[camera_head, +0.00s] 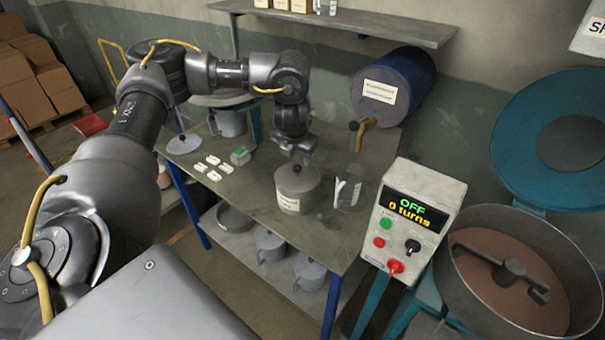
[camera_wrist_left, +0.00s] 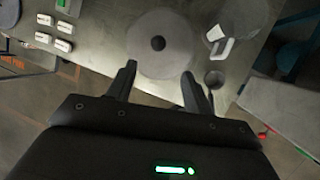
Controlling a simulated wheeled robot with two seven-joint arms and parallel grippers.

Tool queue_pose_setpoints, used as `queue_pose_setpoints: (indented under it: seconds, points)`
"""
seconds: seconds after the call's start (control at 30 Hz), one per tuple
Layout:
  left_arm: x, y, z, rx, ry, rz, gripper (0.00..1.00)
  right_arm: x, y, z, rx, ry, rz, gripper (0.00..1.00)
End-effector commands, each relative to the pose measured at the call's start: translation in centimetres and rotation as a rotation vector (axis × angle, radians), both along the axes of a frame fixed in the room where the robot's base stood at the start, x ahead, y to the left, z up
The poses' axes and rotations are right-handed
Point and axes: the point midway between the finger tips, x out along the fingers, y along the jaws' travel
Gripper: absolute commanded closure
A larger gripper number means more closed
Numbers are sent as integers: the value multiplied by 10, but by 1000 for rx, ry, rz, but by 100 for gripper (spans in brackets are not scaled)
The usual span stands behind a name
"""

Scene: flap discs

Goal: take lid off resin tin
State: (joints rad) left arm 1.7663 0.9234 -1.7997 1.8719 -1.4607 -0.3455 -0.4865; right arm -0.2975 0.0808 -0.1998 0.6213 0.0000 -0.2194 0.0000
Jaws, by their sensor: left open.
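The resin tin (camera_head: 291,199) is a grey cylinder with a pale label, standing upright on the workbench. Its round grey lid (camera_head: 310,181) sits on top; a dark knob shows at the lid's middle in the wrist view, where the lid (camera_wrist_left: 180,35) also appears. My left gripper (camera_head: 296,150) is above the tin in the head view. In the wrist view the left gripper (camera_wrist_left: 160,85) is open, with its two fingers apart near the lid's lower edge and nothing between them. My right gripper is not in view.
A clear jug (camera_head: 350,187) stands close right of the tin. Small white blocks (camera_head: 207,168) and a green-topped box (camera_head: 240,155) lie to the left. A control box (camera_head: 412,215) reads OFF. A blue drum (camera_head: 393,85) lies behind.

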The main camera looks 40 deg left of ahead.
Motion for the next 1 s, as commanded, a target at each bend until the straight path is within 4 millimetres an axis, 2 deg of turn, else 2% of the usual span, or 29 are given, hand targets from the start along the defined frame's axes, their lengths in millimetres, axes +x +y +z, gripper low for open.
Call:
queue_pose_setpoints:
  seconds: [0.13,0.3,0.6,0.83,1.0]
  points:
    - [4,8,-23,-1,5,10,48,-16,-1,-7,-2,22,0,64]
    - [13,13,-42,-2,2,7,48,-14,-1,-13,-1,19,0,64]
    - [19,14,-49,-1,1,2,48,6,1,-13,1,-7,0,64]
    - [37,21,-74,-3,5,6,48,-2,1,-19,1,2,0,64]
    - [44,26,-86,-1,3,1,48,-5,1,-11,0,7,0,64]
